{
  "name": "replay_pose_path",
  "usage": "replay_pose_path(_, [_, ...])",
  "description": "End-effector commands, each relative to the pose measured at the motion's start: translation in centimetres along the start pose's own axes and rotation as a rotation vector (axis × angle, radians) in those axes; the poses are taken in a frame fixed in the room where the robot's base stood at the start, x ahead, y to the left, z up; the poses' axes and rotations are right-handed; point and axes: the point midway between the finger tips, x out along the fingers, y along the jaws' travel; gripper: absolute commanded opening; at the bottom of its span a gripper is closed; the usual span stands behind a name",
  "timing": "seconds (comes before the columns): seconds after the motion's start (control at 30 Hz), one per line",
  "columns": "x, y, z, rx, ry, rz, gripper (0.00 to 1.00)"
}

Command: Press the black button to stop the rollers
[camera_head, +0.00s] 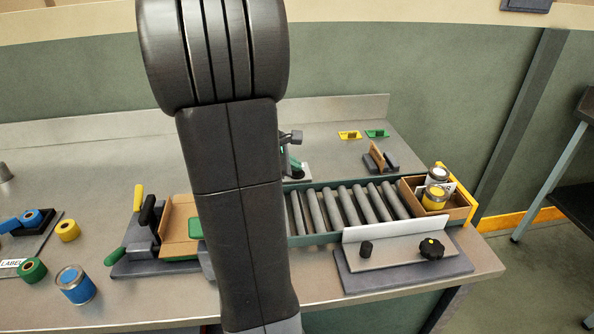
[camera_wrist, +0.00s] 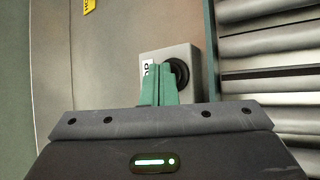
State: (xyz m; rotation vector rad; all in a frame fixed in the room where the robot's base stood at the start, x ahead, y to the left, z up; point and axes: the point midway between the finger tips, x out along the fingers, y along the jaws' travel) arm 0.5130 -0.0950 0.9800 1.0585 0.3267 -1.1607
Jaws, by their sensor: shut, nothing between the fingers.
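In the wrist view the round black button (camera_wrist: 178,73) sits on a light grey box (camera_wrist: 192,57) with a partly covered label ending in "OP". My gripper (camera_wrist: 157,72) has its green fingers shut together with nothing between them. The fingertips overlap the left edge of the button in this view; I cannot tell whether they touch it. The rollers (camera_wrist: 270,55) lie to the right of the box. In the head view the rollers (camera_head: 345,207) run behind my arm, and a small part of my gripper (camera_head: 293,165) shows just right of the arm, by the far rail.
A wooden crate (camera_head: 462,209) with cans stands at the rollers' right end. A plate with a black knob (camera_head: 432,248) is in front. Another tray (camera_head: 176,222) is left of my arm. Tape rolls and a blue can (camera_head: 76,286) lie far left.

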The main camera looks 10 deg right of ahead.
Motion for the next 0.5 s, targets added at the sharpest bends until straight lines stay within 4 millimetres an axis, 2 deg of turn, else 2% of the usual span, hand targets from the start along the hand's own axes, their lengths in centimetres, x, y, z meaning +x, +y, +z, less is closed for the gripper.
replay_pose_path(0.23, [-1.05, 0.78, 0.75, 0.001, 0.000, 0.001, 0.00])
replay_pose_path(0.5, [-1.06, 0.78, 0.77, 0.000, 0.000, 0.000, 0.00])
